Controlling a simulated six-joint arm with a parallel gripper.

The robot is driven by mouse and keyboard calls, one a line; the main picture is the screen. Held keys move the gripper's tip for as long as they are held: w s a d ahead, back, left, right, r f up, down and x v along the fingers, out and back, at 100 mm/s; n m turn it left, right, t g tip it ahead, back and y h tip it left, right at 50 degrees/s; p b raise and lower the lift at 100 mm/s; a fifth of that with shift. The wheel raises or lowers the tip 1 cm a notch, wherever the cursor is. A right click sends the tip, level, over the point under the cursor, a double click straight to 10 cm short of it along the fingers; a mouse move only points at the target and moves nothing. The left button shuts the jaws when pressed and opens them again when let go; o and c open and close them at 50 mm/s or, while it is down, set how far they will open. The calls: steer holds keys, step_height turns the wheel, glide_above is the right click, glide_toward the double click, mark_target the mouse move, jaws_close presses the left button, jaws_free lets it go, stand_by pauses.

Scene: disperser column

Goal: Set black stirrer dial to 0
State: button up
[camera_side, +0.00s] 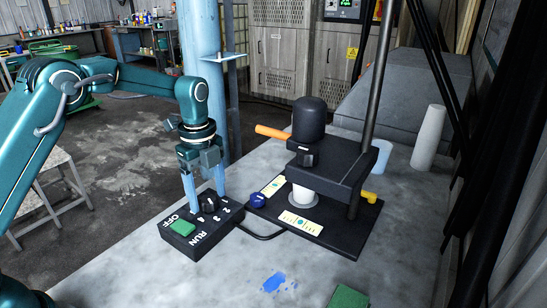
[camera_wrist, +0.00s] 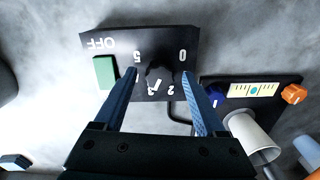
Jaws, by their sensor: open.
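The black stirrer dial (camera_side: 209,204) sits on top of a black control box (camera_side: 190,245), beside a green OFF/RUN switch (camera_side: 182,228). In the wrist view the dial (camera_wrist: 157,75) has white numbers around it, with 0 at its upper right and 5 at its upper left. A white mark shows at its lower edge, near the 2 and 3; its exact setting is hard to read. My gripper (camera_side: 206,193) points down over the box. In the wrist view its blue fingers (camera_wrist: 160,77) stand open on either side of the dial, with gaps to it.
Right of the box is a black stand base (camera_side: 345,235) with a blue knob (camera_side: 257,200), white cup (camera_side: 302,195), dark motor head and orange handle (camera_side: 272,132). A pale cylinder (camera_side: 428,137) stands behind. The grey tabletop in front is mostly clear.

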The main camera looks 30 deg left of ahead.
steer(key=shift+f, duration=0.35)
jaws_close()
